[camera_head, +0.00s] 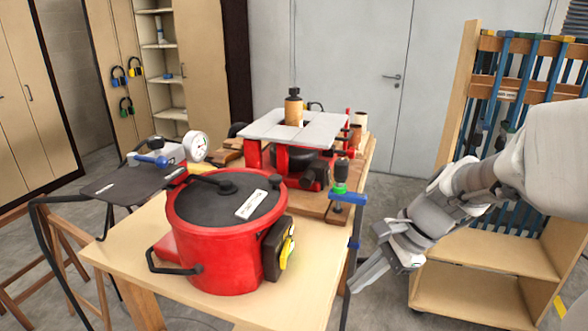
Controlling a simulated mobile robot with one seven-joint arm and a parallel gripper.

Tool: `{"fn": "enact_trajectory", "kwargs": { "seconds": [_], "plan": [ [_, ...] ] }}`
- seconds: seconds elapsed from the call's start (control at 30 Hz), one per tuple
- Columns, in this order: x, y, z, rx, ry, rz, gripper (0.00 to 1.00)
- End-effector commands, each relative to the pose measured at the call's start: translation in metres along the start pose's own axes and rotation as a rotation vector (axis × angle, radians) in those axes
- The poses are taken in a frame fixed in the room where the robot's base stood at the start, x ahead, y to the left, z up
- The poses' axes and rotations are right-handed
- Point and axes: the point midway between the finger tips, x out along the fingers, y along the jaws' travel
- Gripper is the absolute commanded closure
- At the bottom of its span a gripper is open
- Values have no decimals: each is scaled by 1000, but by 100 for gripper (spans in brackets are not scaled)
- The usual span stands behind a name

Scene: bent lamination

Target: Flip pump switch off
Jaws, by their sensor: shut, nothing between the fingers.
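A large red pot-shaped vessel (215,245) with a black lid stands at the front of the wooden table. A black box with a yellow part (288,247) is mounted on its right side; it looks like a switch box, but its on or off position is too small to tell. A pressure gauge (195,146) sits on equipment behind the vessel. My gripper (357,284) is shut and empty. It points down and left, beyond the table's right edge, to the right of the switch box and apart from it.
A red machine with a grey top (293,128) stands at the back of the table (140,240). A blue clamp (347,196) sticks out at the table's right edge, near my gripper. A wooden clamp rack (485,250) stands behind my arm at right.

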Motion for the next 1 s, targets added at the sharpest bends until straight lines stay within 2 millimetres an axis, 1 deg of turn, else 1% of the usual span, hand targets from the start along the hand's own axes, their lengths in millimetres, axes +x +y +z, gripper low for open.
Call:
{"fn": "enact_trajectory", "kwargs": {
  "seconds": [0.03, 0.2, 0.4, 0.6, 1.0],
  "plan": [
    [-15, -10, 4, 64, -31, -5, 100],
    [-32, -33, 5, 270, -138, -26, 100],
    [-46, -52, 3, 446, -233, -44, 100],
    [-49, -60, 1, 520, -274, -52, 100],
    [-47, -60, 1, 524, -276, -52, 100]
  ]
}}
